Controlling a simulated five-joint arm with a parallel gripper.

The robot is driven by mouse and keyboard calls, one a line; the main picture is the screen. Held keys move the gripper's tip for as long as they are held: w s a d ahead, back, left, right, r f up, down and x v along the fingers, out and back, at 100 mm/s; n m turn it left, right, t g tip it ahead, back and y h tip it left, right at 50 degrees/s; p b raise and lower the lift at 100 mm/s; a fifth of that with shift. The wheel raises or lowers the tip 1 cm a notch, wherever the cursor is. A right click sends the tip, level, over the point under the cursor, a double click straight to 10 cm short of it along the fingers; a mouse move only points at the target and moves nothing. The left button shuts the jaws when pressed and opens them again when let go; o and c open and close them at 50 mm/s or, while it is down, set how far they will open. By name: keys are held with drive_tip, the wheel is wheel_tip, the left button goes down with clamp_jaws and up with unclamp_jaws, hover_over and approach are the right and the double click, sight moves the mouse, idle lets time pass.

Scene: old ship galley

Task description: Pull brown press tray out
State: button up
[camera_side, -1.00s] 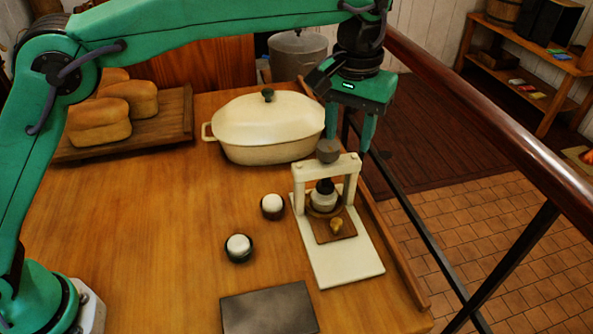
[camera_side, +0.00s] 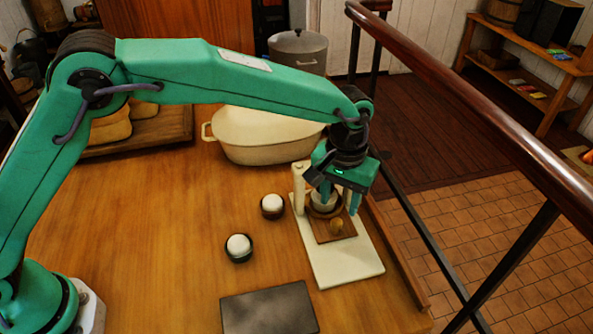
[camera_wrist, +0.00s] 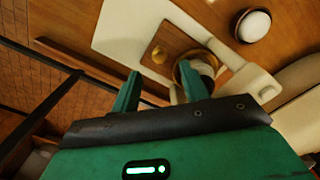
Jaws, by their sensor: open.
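The cream press (camera_side: 345,268) stands on the wooden table with its flat base plate toward the front. My gripper (camera_side: 340,203) is open and points down at the press. It hides much of the press frame in the side view. In the wrist view my gripper (camera_wrist: 159,71) has an empty gap, and the knob appears apart from both fingers.
Two dark cups with white tops (camera_side: 272,206) (camera_side: 239,247) stand left of the press. A dark flat slab (camera_side: 268,309) lies in front. A cream casserole (camera_side: 262,148) stands behind. The table's raised edge (camera_side: 398,250) runs close on the right.

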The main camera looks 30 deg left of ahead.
sight(336, 220)
drive_tip(key=shift+f, duration=3.65)
clamp_jaws()
